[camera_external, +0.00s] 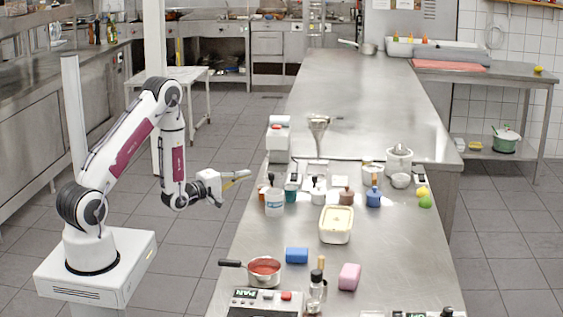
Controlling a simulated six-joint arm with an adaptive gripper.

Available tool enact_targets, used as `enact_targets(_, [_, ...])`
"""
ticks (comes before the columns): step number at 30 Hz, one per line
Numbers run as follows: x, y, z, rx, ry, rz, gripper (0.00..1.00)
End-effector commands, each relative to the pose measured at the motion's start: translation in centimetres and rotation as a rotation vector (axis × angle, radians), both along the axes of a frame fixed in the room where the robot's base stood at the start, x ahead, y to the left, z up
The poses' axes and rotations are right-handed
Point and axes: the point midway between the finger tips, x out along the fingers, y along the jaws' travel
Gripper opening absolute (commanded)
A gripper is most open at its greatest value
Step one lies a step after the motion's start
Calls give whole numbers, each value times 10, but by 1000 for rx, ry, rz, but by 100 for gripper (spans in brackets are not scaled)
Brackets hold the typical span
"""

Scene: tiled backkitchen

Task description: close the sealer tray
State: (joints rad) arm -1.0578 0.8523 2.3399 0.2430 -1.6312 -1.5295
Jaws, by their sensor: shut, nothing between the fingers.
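My gripper (246,174) is shut and empty. It is held in the air at the left of the steel counter, pointing right toward the white bottles and cups. I cannot tell for sure which thing is the sealer tray. A white upright machine (279,133) with a grey lower part stands near the counter's left edge, beyond my gripper. It may be the sealer, but no tray of it can be made out at this size. A white rectangular tub (336,237) with pale yellow contents sits mid-counter, right of and nearer than my gripper. My gripper touches neither.
A white tub (274,203) and several small bottles and jars stand close to my gripper's right. A red-filled pan (264,271), a blue block (296,255) and a pink block (348,277) lie nearer. The far counter (350,90) is mostly clear.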

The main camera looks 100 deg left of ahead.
Motion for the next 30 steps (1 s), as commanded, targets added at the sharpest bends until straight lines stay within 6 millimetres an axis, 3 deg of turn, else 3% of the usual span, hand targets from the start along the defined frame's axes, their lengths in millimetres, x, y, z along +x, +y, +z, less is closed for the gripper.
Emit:
enact_targets(12, [-24,-25,0,0,0,1,0])
enact_targets(30, [-25,-27,0,1,-1,1,0])
